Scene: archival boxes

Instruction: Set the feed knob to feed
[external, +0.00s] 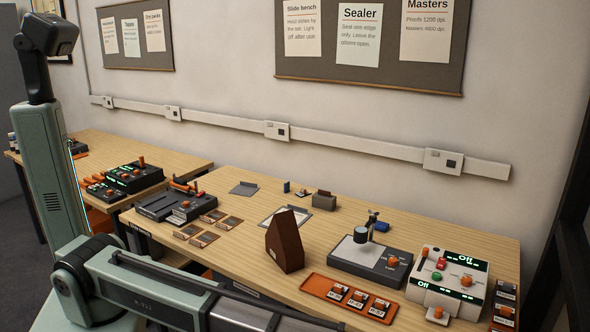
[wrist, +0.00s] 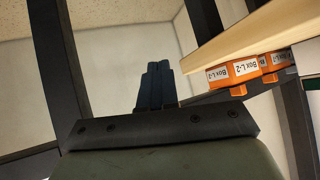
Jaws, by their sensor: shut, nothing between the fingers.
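A white control box (external: 478,297) stands at the right end of the near bench. It has two green-lit displays reading "Off", a red button and several orange controls, including a round knob (external: 466,281) on its right side. Dark devices with orange knobs also stand at the near bench's left end (external: 188,207) and on the far bench (external: 135,177). The small labels are unreadable, so I cannot tell which knob is the feed knob. My gripper (wrist: 155,68) is shut and empty in the wrist view, away from any knob; I cannot make it out in the external view.
Orange bins labelled "Box L-2" (wrist: 240,70) hang by a pale board edge (wrist: 225,42) right of my gripper. On the near bench are a brown wedge-shaped block (external: 284,240), an orange tray (external: 316,283) and a dark-based device (external: 350,268). Dark frame posts surround the wrist view.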

